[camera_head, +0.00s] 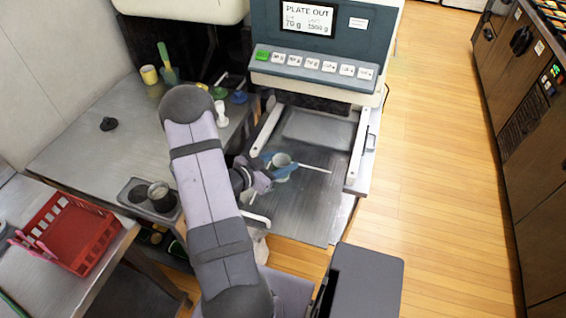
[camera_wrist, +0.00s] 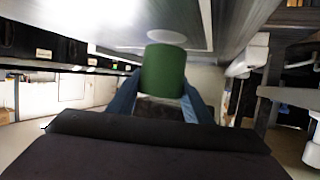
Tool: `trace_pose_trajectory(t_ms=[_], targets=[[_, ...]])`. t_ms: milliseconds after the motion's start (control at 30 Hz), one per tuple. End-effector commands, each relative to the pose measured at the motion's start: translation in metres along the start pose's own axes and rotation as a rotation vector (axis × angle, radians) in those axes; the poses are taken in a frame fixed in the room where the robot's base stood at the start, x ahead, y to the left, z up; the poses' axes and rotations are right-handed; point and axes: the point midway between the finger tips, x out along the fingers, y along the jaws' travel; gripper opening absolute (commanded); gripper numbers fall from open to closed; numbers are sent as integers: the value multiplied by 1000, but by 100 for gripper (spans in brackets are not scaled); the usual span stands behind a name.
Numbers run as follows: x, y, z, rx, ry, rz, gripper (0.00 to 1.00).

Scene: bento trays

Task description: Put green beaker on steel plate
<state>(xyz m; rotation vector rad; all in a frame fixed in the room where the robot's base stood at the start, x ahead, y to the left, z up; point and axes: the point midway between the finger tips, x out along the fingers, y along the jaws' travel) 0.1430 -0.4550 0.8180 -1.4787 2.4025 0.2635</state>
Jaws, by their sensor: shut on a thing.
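The green beaker (camera_wrist: 163,72) is between the blue fingers of my gripper (camera_wrist: 163,98) in the wrist view. In the head view the beaker (camera_head: 283,161) shows as a small pale-rimmed cup at the fingers of my gripper (camera_head: 274,168). My gripper is shut on it. It is over the grey steel plate (camera_head: 300,205) drawn out in front of the machine. I cannot tell whether the beaker touches the plate. The beaker's lower side is partly hidden by the fingers.
The machine (camera_head: 325,35) reads PLATE OUT; white rails flank the plate. A thin pale rod (camera_head: 316,169) shows right of the beaker. Left are a yellow cup (camera_head: 149,75), a white bottle (camera_head: 221,116), a black piece (camera_head: 108,124) and a red crate (camera_head: 75,243).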

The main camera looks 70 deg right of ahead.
Motion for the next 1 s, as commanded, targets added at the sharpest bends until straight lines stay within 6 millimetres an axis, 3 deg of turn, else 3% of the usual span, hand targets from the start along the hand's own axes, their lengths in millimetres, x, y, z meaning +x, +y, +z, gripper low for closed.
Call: trace_pose_trajectory(t_ms=[33,100,133,200,633,1000], targets=[[4,13,30,-23,-38,18,20],[4,13,30,-23,-38,18,20],[4,13,30,-23,-38,18,53],[4,13,30,-23,-38,18,67],[-3,12,28,-21,-36,14,67],[-52,9,12,-4,-12,0,67]])
